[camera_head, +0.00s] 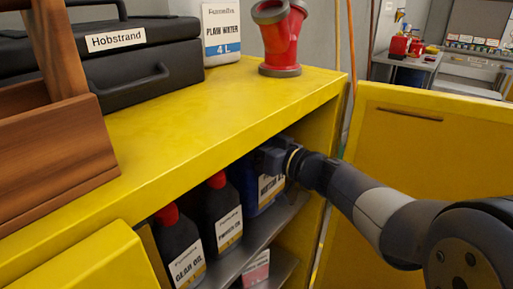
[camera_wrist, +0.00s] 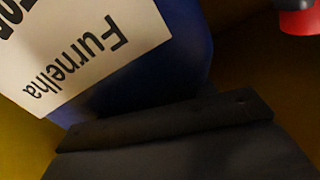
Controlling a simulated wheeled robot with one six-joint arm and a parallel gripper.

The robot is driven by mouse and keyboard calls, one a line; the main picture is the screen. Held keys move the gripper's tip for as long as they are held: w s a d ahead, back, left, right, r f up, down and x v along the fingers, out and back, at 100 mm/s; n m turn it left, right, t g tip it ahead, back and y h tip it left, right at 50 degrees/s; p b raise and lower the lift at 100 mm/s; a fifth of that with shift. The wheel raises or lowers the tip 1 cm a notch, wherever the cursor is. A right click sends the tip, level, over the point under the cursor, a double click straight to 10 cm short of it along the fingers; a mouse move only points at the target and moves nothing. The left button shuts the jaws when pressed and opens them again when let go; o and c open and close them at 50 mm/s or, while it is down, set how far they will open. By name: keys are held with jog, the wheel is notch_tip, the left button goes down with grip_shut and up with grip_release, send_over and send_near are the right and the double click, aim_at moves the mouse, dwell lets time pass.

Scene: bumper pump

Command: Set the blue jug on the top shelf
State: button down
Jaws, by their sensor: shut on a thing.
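The blue jug (camera_head: 248,187) is inside the yellow cabinet at the right end of the upper grey shelf (camera_head: 266,230). Its white label faces outward. My gripper (camera_head: 274,160) is shut on the jug near its top, just under the cabinet's top board. The jug also shows in the wrist view (camera_wrist: 185,50), its label tilted, close above the dark gripper finger (camera_wrist: 165,125). The jug's top is hidden by my gripper and the board. I cannot tell whether its base touches the shelf.
Black red-capped bottles (camera_head: 222,212) (camera_head: 178,245) stand left of the jug. A lower shelf holds a pinkish-labelled item (camera_head: 256,270). On the yellow top (camera_head: 190,120) are a black case (camera_head: 140,60), white container (camera_head: 221,35), red pipe (camera_head: 283,40) and wooden carrier (camera_head: 55,150). An open door (camera_head: 430,170) stands right.

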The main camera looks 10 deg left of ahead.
jog(key=shift+w+a+r, duration=0.15)
jog(key=shift+a+r, duration=0.05)
jog(key=shift+a, duration=0.1)
jog(key=shift+w+a+f, duration=0.1)
jog(key=shift+a+f, duration=0.1)
jog(key=shift+d+f+b, duration=0.1)
jog(key=shift+f+b, duration=0.9)
jog(key=shift+f, duration=0.55)
jog(key=c, duration=0.6)
grip_release()
jog(key=shift+f, duration=0.3)
jog(key=shift+d+r, duration=0.15)
jog(key=shift+r, duration=0.05)
jog(key=p+v, duration=0.2)
jog(key=v, duration=0.9)
jog(key=shift+s+d, duration=0.3)
jog(key=shift+s, duration=0.05)
